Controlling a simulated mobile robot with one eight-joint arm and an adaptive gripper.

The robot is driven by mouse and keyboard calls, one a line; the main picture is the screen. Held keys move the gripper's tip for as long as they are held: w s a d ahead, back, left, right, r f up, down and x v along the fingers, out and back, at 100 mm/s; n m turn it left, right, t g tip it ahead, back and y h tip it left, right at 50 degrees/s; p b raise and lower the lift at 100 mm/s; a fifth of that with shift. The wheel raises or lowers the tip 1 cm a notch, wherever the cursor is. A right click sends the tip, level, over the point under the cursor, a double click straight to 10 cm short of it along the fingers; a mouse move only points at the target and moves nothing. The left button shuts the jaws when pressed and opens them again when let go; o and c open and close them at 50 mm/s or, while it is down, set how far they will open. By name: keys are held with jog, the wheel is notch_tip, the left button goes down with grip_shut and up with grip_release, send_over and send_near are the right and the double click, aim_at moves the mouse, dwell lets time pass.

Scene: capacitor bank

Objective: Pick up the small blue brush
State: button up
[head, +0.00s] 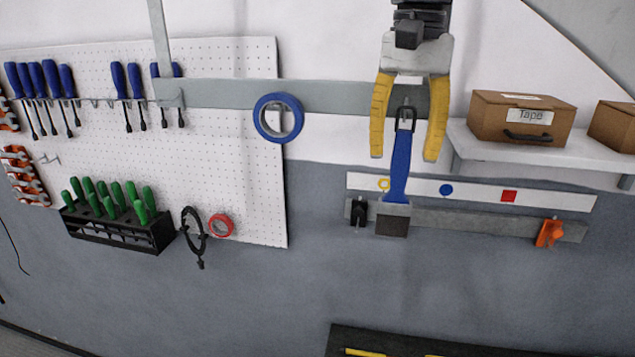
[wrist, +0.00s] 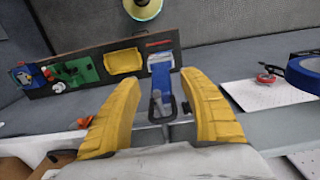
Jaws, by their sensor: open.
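The small blue brush (head: 401,172) hangs upright on the wall in the head view. It has a blue handle, a dark loop at its top and a grey, dark-faced head at its bottom. My gripper (head: 404,157) has two yellow fingers pointing down, one on each side of the handle's upper part in the picture. The fingers are open, with gaps to the handle. In the wrist view, the brush (wrist: 161,72) shows between the open fingers of my gripper (wrist: 160,80), its loop nearest the palm. I cannot tell the exact depth between fingers and handle.
A shelf (head: 545,146) with a cardboard Tape box (head: 521,121) is right of my gripper. A blue tape roll (head: 278,117) hangs to the left. A lower rail (head: 480,219) holds an orange clamp (head: 549,233). A pegboard (head: 240,180) with tools is farther left.

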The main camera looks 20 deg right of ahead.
jog(key=shift+w+f, duration=0.25)
jog(key=shift+f, duration=0.1)
jog(key=shift+s, duration=0.15)
grip_shut()
jog(key=shift+r, duration=0.15)
